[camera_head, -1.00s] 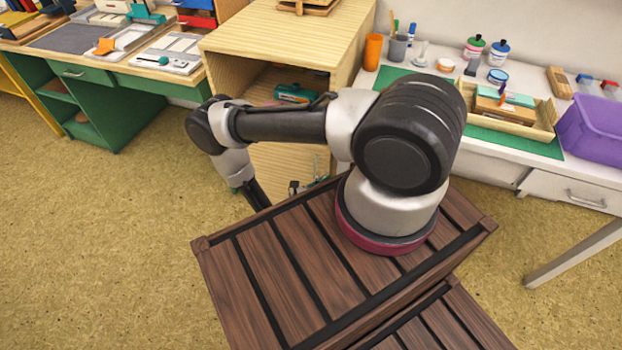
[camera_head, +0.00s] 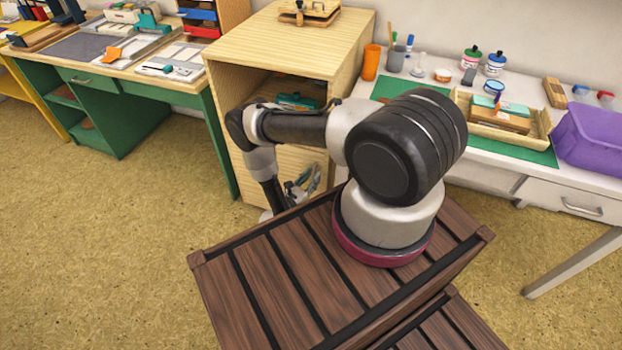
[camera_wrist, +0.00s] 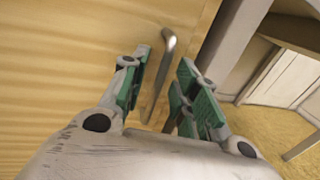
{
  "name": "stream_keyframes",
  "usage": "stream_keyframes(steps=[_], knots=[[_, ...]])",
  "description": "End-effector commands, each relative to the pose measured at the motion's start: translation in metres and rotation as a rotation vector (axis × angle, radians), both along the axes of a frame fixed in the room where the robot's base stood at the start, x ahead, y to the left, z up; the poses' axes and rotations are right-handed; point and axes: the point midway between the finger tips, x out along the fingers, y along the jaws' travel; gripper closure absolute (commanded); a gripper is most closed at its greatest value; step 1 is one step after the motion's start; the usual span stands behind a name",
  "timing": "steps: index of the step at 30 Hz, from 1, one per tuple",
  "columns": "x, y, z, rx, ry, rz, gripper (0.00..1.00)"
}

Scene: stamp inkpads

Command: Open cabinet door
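The cabinet (camera_head: 285,55) is light wood, with an open compartment above and a door (camera_head: 270,163) below, which looks shut. In the wrist view the door (camera_wrist: 70,70) fills the left side. A metal bar handle (camera_wrist: 168,42) stands out from it and shows between my fingertips. My gripper (camera_wrist: 162,88) has green finger pads and is open, one finger on each side of the handle; I cannot tell whether either touches it. In the head view my gripper (camera_head: 302,183) is in front of the door, partly hidden by my arm.
A green-sided desk (camera_head: 140,85) stands to the left of the cabinet. A white table (camera_head: 480,170) with jars, a wooden tray (camera_head: 545,125) and a purple bin (camera_head: 590,135) stands to the right. A green object (camera_head: 297,101) lies in the upper compartment. Bare floor lies left.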

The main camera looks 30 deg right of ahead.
Motion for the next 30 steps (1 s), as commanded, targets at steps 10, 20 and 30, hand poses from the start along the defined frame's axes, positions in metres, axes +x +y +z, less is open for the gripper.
stream_keyframes(steps=[10, 20, 30], knots=[[0.000, -0.001, 0.000, 0.000, 0.000, 0.000, 0.86], [0.000, -0.001, 0.000, 0.000, 0.000, 0.000, 1.00], [-0.012, 0.025, 0.000, 0.000, -0.001, -0.062, 1.00]])
